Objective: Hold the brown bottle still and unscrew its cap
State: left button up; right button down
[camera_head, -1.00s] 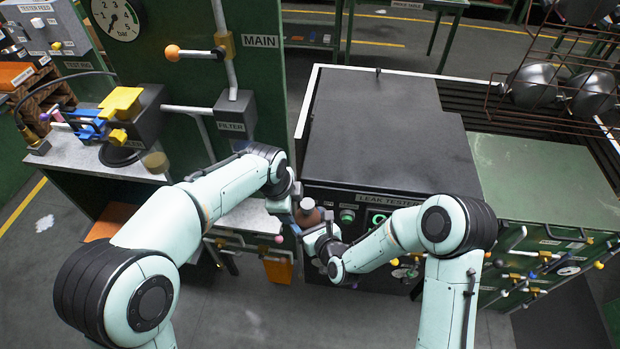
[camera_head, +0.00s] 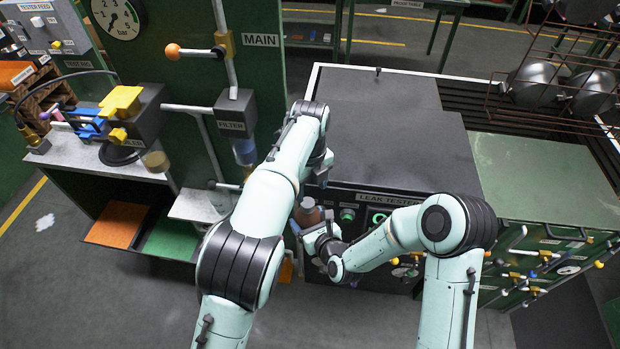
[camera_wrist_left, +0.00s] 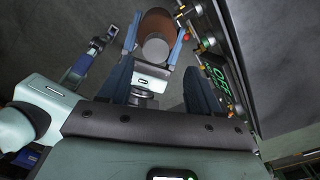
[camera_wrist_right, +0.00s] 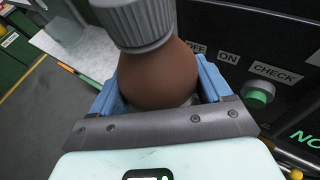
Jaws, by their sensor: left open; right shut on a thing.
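The brown bottle (camera_head: 307,215) stands upright in front of the leak tester. Its ribbed grey cap (camera_wrist_right: 137,22) is on its neck; the cap also shows in the left wrist view (camera_wrist_left: 156,48). My right gripper (camera_wrist_right: 158,78) is shut on the bottle's body, with a blue finger on each side, below the cap. My left gripper (camera_wrist_left: 160,68) is open and empty, above the bottle and apart from it. In the left wrist view the cap appears between and beyond its fingers. In the head view the left gripper's fingertips are hard to make out.
The leak tester (camera_head: 385,150) stands right behind the bottle, with a green check button (camera_wrist_right: 258,94) on its front. A grey ledge (camera_head: 200,206) and the main panel with a filter (camera_head: 234,114) are at the left. Open floor lies in front.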

aim_at(310, 202)
pick_arm(q)
jog(key=shift+f, duration=2.6)
